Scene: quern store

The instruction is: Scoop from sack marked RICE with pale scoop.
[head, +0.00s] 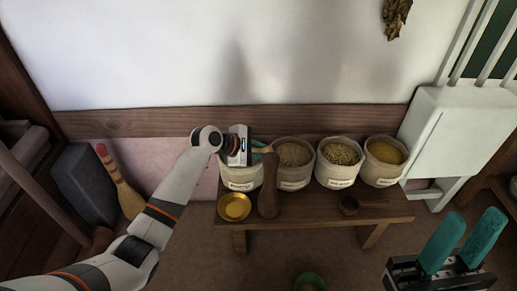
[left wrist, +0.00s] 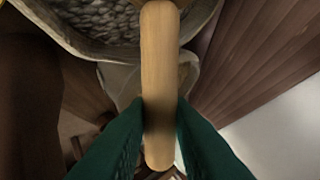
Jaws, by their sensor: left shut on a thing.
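My left gripper (head: 262,148) is over the left end of the row of sacks. It is shut on the handle of the pale scoop (left wrist: 160,70), which stands between the green fingers in the left wrist view. The scoop's bowl cannot be made out. Below the gripper is the leftmost sack (head: 241,180), partly hidden by the gripper and arm. The sacks' labels are too small to read, so I cannot tell which is marked RICE. A sack with pale grain (left wrist: 100,18) shows in the left wrist view. My right gripper (head: 466,235) is open and empty at lower right.
More open sacks (head: 293,183) (head: 338,180) (head: 383,178) stand along the bench (head: 310,219). A brass bowl (head: 234,206), a brown wooden thing (head: 268,190) and a dark scoop (head: 349,206) are in front of them. A brush (head: 122,185) leans at left. A white cabinet (head: 455,130) stands at right.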

